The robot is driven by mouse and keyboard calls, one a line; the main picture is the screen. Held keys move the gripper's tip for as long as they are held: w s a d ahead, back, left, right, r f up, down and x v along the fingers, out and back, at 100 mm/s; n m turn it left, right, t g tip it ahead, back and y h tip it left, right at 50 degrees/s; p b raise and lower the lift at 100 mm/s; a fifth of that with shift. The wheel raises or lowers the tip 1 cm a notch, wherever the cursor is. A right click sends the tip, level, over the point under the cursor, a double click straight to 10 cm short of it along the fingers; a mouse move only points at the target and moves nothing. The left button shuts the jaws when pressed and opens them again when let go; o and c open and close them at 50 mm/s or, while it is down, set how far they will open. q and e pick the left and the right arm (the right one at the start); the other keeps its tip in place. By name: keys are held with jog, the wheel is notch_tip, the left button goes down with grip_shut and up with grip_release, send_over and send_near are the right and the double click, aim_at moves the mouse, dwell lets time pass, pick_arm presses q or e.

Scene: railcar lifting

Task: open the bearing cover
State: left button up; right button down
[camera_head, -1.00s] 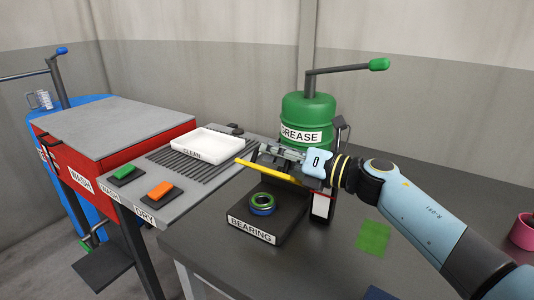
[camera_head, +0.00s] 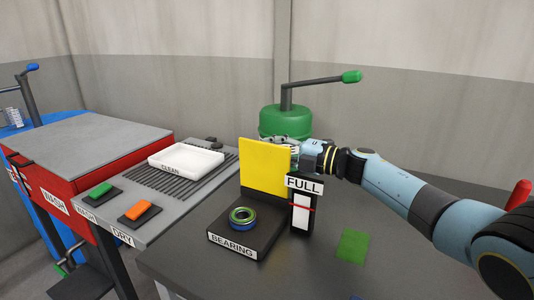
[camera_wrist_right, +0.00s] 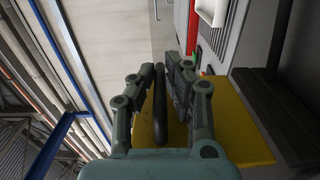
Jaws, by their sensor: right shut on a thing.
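The bearing cover is a yellow plate (camera_head: 264,168) standing about upright at the back of the black block labelled BEARING (camera_head: 268,226). A ring-shaped bearing with green and blue rims (camera_head: 242,217) lies uncovered on the block. My right gripper (camera_head: 284,143) is at the cover's top right, partly hidden behind it. In the right wrist view its fingers (camera_wrist_right: 160,90) are shut on a dark bar (camera_wrist_right: 160,108) at the yellow cover (camera_wrist_right: 235,120). My left gripper is not in view.
A post labelled FULL (camera_head: 302,208) stands right beside the cover. The green grease drum (camera_head: 284,119) with its crank is behind. A white CLEAN tray (camera_head: 187,159) is at left. A green square (camera_head: 353,246) lies on the otherwise clear dark table at right.

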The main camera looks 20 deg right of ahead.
jog(key=shift+w+d+f+b, duration=0.45)
jog(key=shift+d+f+b, duration=0.05)
jog(key=shift+d+b, duration=0.1)
jog(key=shift+d, duration=0.1)
jog(key=c, duration=1.4)
grip_release()
jog(key=shift+o, duration=0.2)
jog(key=v, duration=1.2)
